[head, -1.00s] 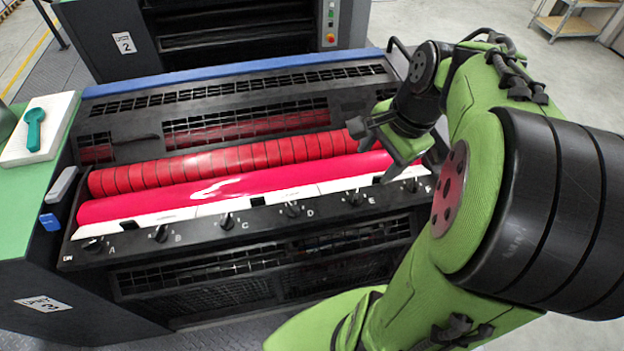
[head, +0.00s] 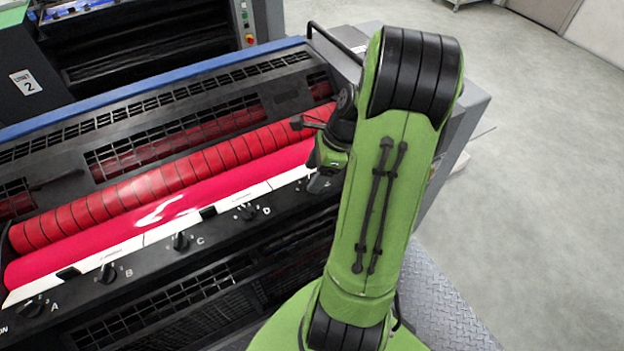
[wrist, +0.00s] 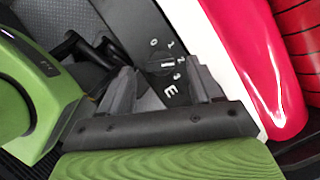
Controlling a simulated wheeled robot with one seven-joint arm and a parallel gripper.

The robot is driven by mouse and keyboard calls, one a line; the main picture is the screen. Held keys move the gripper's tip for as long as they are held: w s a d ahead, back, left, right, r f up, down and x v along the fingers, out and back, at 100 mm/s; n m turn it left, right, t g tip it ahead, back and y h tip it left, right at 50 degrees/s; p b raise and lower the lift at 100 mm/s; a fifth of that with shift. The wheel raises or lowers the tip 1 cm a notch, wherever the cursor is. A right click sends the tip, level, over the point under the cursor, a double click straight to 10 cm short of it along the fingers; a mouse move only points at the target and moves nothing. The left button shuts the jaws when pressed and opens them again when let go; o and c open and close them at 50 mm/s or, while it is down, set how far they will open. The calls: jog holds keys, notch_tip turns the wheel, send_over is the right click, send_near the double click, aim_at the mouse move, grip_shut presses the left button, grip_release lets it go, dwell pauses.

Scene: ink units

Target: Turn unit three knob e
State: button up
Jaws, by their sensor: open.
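Knob E (wrist: 165,64) is a dark round knob on the black panel, with the numerals 0, 1, 2 and 3 beside it and a white E below. In the wrist view it lies between and just beyond the tips of my open gripper (wrist: 160,75). I cannot tell whether the fingers touch it. The knob has a small light mark; its exact setting is hard to read. In the head view my gripper (head: 318,168) is at the right part of the knob row, and knob E is hidden behind it.
Knobs A (head: 32,307), B (head: 108,272), C (head: 181,240) and D (head: 248,211) line the panel to the left. A pink roller (head: 150,212) and a red banded roller (head: 170,180) lie behind. A black handrail (head: 335,38) stands beyond. The floor at right is clear.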

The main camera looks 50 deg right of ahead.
jog(key=shift+x, duration=0.9)
jog(key=shift+r, duration=0.1)
jog(key=shift+c, duration=0.3)
jog(key=c, duration=1)
